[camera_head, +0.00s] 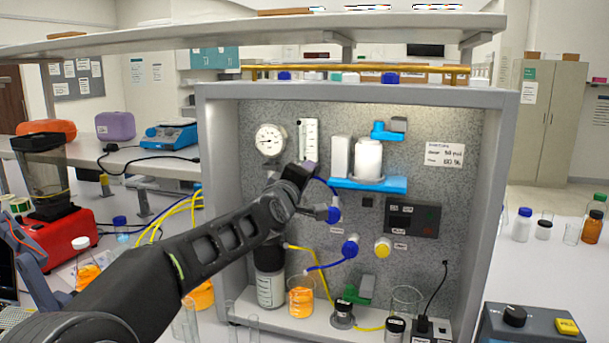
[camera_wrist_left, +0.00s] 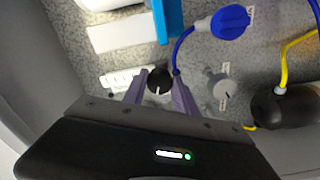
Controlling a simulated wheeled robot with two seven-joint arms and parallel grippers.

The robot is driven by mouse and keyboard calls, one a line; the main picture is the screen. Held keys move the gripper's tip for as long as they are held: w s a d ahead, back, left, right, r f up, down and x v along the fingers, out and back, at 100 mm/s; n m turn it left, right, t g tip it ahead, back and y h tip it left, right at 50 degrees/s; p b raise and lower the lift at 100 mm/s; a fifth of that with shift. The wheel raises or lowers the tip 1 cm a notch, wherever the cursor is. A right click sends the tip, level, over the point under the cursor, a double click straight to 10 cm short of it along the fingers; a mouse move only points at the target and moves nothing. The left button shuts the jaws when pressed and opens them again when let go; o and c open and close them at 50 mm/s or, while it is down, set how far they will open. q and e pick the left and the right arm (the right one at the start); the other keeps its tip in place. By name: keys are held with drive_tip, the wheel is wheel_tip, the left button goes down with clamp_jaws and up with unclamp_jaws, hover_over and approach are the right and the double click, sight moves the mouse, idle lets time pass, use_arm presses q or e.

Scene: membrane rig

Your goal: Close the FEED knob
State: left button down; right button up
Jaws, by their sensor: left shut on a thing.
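My left gripper (camera_head: 303,172) reaches in front of the rig panel from the left. In the left wrist view its two fingers (camera_wrist_left: 160,95) are on either side of a small black knob (camera_wrist_left: 159,81) with a white pointer line, shut on it. A grey knob (camera_wrist_left: 226,90) with small labels sits beside it on the panel, apart from the gripper. I cannot read which label says FEED. My arm hides both knobs in the head view. My right gripper is not in view.
A gauge (camera_head: 270,140) and a flow meter (camera_head: 308,139) are close above the gripper. Blue knobs (camera_head: 350,247) and a yellow knob (camera_head: 383,248) are to the lower right, with tubes hanging. Bottles and an orange-filled beaker (camera_head: 301,300) stand on the rig floor.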

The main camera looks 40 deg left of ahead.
use_arm(q)
drive_tip(key=shift+a+f+m+p, duration=0.15)
drive_tip(key=shift+m+p, duration=0.5)
drive_tip(key=shift+m, duration=2.7)
drive_tip(key=shift+d+f+m+p, duration=0.15)
drive_tip(key=shift+m+p, duration=0.5)
drive_tip(key=shift+m, duration=2.7)
drive_tip(key=shift+a, duration=0.1)
drive_tip(key=c, duration=1)
unclamp_jaws()
drive_tip(key=shift+r, duration=0.1)
drive_tip(key=b+v, duration=0.2)
drive_tip(key=v, duration=0.5)
drive_tip(key=shift+s, duration=0.4)
